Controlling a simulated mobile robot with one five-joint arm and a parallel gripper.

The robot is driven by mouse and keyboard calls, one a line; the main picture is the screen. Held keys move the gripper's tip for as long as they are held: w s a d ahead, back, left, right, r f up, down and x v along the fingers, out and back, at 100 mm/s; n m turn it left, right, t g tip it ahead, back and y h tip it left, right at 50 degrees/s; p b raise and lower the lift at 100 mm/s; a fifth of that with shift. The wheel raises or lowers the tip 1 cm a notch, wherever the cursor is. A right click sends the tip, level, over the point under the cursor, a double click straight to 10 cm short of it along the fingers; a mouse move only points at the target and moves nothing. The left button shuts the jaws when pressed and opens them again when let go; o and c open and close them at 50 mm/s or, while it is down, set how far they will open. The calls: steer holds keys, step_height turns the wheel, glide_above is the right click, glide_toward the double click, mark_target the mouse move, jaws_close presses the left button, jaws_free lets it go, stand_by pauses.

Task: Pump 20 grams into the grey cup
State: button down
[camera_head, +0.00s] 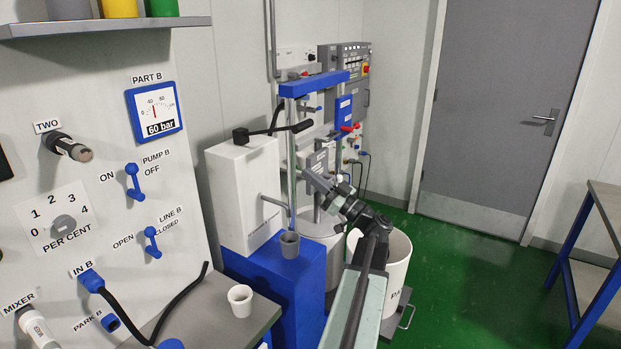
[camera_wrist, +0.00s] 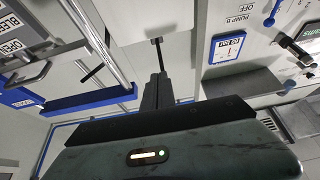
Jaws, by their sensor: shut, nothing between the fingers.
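The grey cup (camera_head: 289,244) stands upright on a blue stand (camera_head: 262,270), below the thin spout (camera_head: 274,203) of a white pump box (camera_head: 240,185). Its inside is too small to read. A black lever (camera_head: 300,127) lies across the top of the box, its grip toward the right. My gripper (camera_head: 325,188) is shut and empty, right of the box and lower than the lever. In the wrist view the shut fingers (camera_wrist: 156,92) point at a thin black rod (camera_wrist: 160,58), probably the lever; I cannot tell whether they touch.
A white cup (camera_head: 240,300) stands on the grey bench (camera_head: 215,318) at left. The panel carries a PUMP B handle (camera_head: 133,182), a LINE B handle (camera_head: 152,242) and a 60 bar gauge (camera_head: 153,110). A white drum (camera_head: 400,258) stands behind my arm. Green floor (camera_head: 480,290) is open at right.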

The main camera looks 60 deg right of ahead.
steer(key=s+b, duration=0.1)
steer(key=s, duration=0.9)
steer(key=shift+s+a+r, duration=0.25)
steer(key=shift+a+r, duration=0.05)
steer(key=shift+r, duration=0.1)
steer(key=shift+w, duration=0.1)
